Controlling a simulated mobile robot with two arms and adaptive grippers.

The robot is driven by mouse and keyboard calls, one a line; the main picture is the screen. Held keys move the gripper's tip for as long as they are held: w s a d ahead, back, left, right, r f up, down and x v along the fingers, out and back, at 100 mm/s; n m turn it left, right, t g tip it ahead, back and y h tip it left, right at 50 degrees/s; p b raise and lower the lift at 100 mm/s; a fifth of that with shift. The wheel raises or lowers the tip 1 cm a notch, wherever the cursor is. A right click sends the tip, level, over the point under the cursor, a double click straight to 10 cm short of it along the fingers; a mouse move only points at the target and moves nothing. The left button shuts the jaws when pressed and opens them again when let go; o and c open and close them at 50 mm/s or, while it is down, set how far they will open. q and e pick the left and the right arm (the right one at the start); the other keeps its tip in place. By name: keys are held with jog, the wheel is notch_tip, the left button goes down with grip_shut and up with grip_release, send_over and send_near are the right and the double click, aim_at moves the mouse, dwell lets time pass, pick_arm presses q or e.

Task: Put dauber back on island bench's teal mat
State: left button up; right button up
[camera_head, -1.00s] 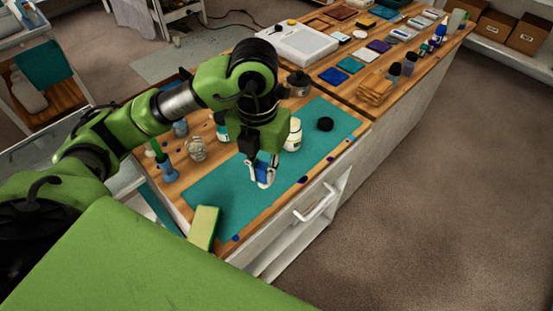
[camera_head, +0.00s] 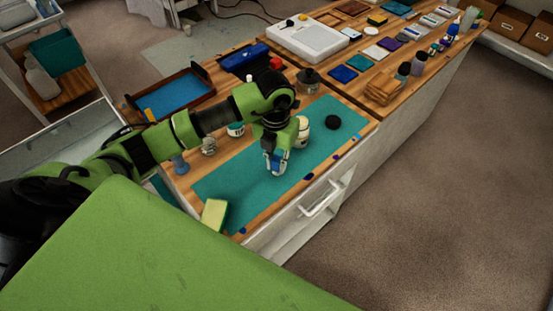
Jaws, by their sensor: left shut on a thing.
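The teal mat (camera_head: 235,187) lies along the front of the island bench's wooden top. My left gripper (camera_head: 276,166) points down over the middle of the mat, beside a white jar (camera_head: 303,133). It is shut on a small, mostly hidden thing, which I take to be the dauber; a bit of blue (camera_head: 279,156) shows at the fingers. I cannot tell whether the held thing touches the mat. My right gripper is not in view.
A black round lid (camera_head: 332,122) lies on the mat's right part. A yellow-green sponge (camera_head: 214,213) sits at its near left end. A glass jar (camera_head: 209,146), a blue bottle (camera_head: 181,166) and a blue-lined tray (camera_head: 178,96) stand behind. The mat's left part is clear.

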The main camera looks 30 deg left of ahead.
aim_at(276, 158)
pick_arm(q)
jog(key=shift+f, duration=0.25)
jog(key=o, duration=0.9)
jog(key=shift+o, duration=0.2)
jog(key=shift+r, duration=0.1)
jog(key=shift+r, duration=0.2)
jog(key=shift+w+r, duration=0.1)
jog(key=shift+r, duration=0.2)
notch_tip(276, 158, up, 10)
jog(key=b, duration=0.3)
jog(key=shift+r, duration=0.65)
